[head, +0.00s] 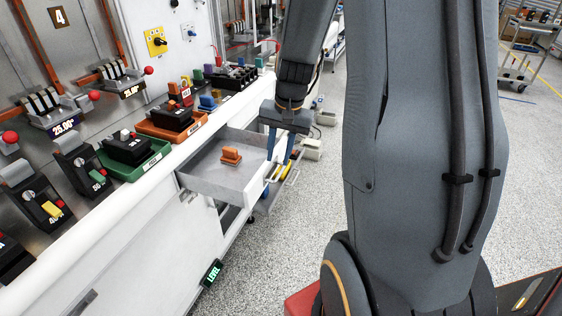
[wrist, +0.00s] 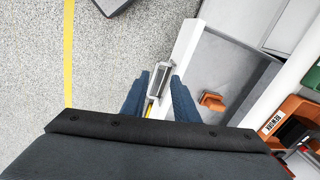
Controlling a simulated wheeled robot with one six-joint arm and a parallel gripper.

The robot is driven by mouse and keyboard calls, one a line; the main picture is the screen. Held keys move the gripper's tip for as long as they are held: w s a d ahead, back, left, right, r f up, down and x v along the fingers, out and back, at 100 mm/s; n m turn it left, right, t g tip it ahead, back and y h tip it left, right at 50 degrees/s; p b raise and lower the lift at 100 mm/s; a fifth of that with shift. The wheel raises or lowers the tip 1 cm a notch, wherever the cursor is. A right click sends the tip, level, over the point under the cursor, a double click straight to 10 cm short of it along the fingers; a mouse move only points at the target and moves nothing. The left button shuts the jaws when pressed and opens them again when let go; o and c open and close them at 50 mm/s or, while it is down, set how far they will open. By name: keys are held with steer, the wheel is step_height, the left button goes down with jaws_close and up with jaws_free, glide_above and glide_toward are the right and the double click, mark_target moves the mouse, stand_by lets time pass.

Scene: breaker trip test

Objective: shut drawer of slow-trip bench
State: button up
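The drawer (head: 205,180) of the white bench is pulled out, its grey tray showing. An orange block-like part (head: 231,155) lies inside; it also shows in the wrist view (wrist: 211,101). My gripper (head: 279,160) is at the drawer's front, pointing down, with its blue fingers apart. In the wrist view my gripper's fingers (wrist: 159,85) stand on either side of the metal drawer handle (wrist: 158,77). They look open around it; whether either finger touches the handle cannot be told.
Green (head: 137,160) and orange (head: 172,131) trays holding black breakers stand on the bench top above the drawer. Grey floor (head: 270,260) lies open in front. A cart (head: 522,60) stands far off at right.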

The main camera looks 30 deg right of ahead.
mark_target(281, 171)
steer(key=shift+w+d+f+m+p, duration=0.35)
steer(key=shift+w+d+f, duration=0.2)
steer(key=shift+f, duration=0.75)
steer(key=shift+w+d+f+m+p, duration=0.3)
steer(key=shift+w+d+f, duration=0.2)
steer(key=shift+f, duration=0.8)
steer(key=shift+w+d+f+m+p, duration=0.3)
steer(key=shift+w+d+f, duration=0.25)
steer(key=shift+f, duration=0.75)
jaws_close()
